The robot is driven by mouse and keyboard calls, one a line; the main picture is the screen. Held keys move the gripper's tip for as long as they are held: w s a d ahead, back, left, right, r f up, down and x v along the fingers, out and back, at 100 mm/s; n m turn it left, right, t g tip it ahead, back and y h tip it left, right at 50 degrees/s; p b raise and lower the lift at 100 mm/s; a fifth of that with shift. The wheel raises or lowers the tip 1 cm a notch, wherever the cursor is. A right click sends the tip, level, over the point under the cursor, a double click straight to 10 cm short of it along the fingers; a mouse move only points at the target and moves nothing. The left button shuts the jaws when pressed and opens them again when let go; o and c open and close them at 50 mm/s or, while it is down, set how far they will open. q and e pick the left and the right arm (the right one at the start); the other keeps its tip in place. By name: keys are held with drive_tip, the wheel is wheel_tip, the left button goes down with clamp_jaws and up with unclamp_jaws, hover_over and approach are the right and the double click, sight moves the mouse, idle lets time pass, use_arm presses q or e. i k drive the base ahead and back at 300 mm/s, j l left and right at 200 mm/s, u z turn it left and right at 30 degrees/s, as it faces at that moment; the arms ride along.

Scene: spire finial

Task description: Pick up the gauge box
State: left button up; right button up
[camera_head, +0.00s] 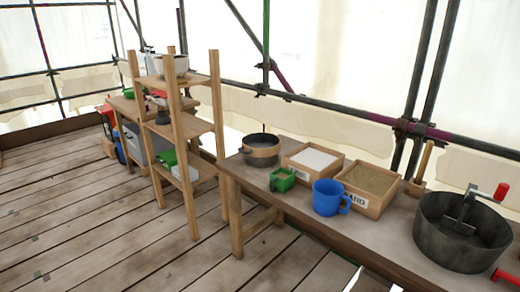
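A small green open-topped box (283,180), which looks like the gauge box, stands on the wooden bench (330,228) near its left end. It is in front of a wooden tray of white powder (313,160) and left of a blue mug (328,198). No gripper touches it. Neither of my grippers can be made out. White slivers at the bottom edge may be part of my own body, but I cannot tell.
A pot (261,149), a sand tray (368,188) and a dark drum with a red-handled crank (461,232) share the bench. A wooden shelf unit (183,130) stands left of it. The plank floor (90,215) at left is clear. Scaffold poles run behind.

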sight(282, 180)
drive_tip(key=i+j+z, duration=0.1)
drive_tip(key=i+j, duration=0.2)
drive_tip(key=i+j+z, duration=0.15)
drive_tip(key=i+j, duration=0.15)
drive_tip(key=j, duration=0.25)
drive_tip(key=i+j+z, duration=0.1)
drive_tip(key=i+j, duration=0.2)
drive_tip(key=j, duration=0.15)
